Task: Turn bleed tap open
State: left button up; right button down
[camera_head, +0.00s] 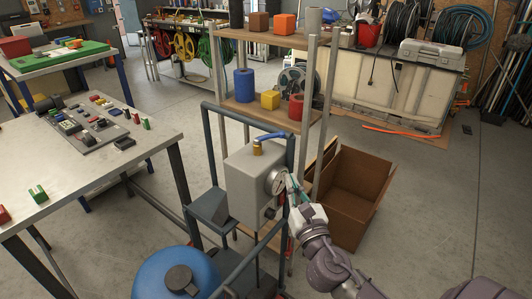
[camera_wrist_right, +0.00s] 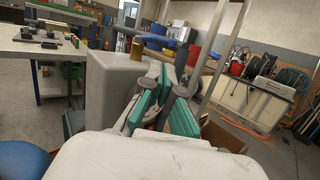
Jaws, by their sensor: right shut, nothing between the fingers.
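The bleed tap has a brass body (camera_head: 257,149) and a blue lever (camera_head: 270,136), on top of a grey box (camera_head: 245,185) in a dark pipe frame. The lever points right. In the right wrist view the brass body (camera_wrist_right: 137,47) and blue lever (camera_wrist_right: 157,41) show beyond the fingers. My right gripper (camera_head: 291,184) is shut and empty, beside the round gauge (camera_head: 275,182) on the box's right face and below the tap's height. Its teal fingers (camera_wrist_right: 161,88) partly hide the box in the wrist view; contact with the gauge cannot be told. My left gripper is out of view.
A blue tank (camera_head: 160,275) stands at the frame's foot. An open cardboard box (camera_head: 350,190) is on the floor to the right. A shelf (camera_head: 262,115) with coloured blocks stands behind the tap. A workbench (camera_head: 60,180) is at the left.

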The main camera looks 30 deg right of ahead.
jog(key=p, duration=0.2)
send_near(276, 137)
jog(key=shift+h, duration=0.4)
jog(key=x, duration=0.7)
jog(key=shift+w+a, duration=0.15)
jog(key=shift+w, duration=0.05)
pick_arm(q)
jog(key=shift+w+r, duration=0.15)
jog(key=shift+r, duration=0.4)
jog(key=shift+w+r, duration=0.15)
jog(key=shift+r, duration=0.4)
pick_arm(e)
jog(key=shift+f, duration=0.1)
jog(key=shift+w+d+n+y, duration=0.2)
jog(key=shift+n+y, duration=0.15)
jog(key=shift+y, duration=0.25)
jog(key=shift+w+d+n+y, duration=0.15)
jog(key=shift+n+y, duration=0.2)
jog(key=shift+y, duration=0.25)
